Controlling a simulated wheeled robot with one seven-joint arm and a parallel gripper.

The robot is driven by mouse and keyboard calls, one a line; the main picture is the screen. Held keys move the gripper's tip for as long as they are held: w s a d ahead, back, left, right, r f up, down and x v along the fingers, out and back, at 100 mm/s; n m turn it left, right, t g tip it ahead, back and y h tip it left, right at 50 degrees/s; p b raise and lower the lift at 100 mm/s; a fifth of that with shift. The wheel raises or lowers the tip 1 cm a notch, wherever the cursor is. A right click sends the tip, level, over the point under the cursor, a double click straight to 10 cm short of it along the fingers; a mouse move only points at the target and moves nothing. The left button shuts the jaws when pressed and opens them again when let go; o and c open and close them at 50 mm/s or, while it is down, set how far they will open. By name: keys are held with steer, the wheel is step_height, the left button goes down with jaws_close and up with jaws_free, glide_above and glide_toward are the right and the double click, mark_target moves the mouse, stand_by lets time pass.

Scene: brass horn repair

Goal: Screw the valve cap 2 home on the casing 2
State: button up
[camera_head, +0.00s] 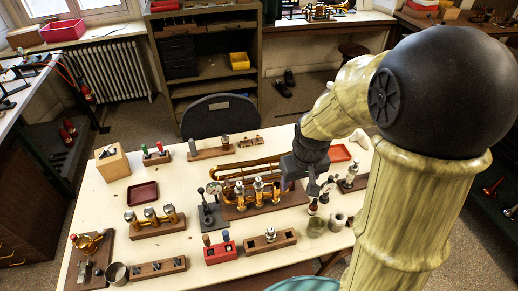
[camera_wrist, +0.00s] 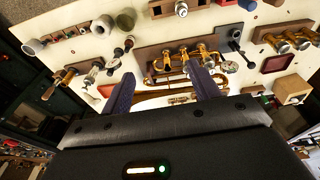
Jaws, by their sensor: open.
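The brass horn valve section (camera_head: 258,193) stands on a wooden base (camera_head: 235,212) in the middle of the white table. Its upright casings carry silvery tops; the middle one (camera_head: 258,184) seems to be casing 2. I cannot tell which silvery piece is valve cap 2, or how it sits on its thread. My gripper (camera_head: 314,187) is to the right of the horn, above the table. In the wrist view my gripper (camera_wrist: 161,72) is open, nothing shows between its fingers, and the casings (camera_wrist: 192,52) lie beyond the fingertips.
A dial gauge stand (camera_head: 211,212) is left of the horn. A wooden holder (camera_head: 270,243) with a silvery part and a red block (camera_head: 220,251) stand in front.

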steer(key=w+a+f+n+g, duration=0.15)
steer(key=w+a+n, duration=0.3)
steer(key=w, duration=0.55)
steer(key=n, duration=0.3)
glide_above(258, 179)
step_height(258, 179, down, 3)
steer(key=shift+m+g+p, duration=0.25)
steer(key=shift+p, duration=0.2)
step_height(258, 179, down, 17)
steer(key=p, duration=0.4)
steer(key=shift+f, duration=0.2)
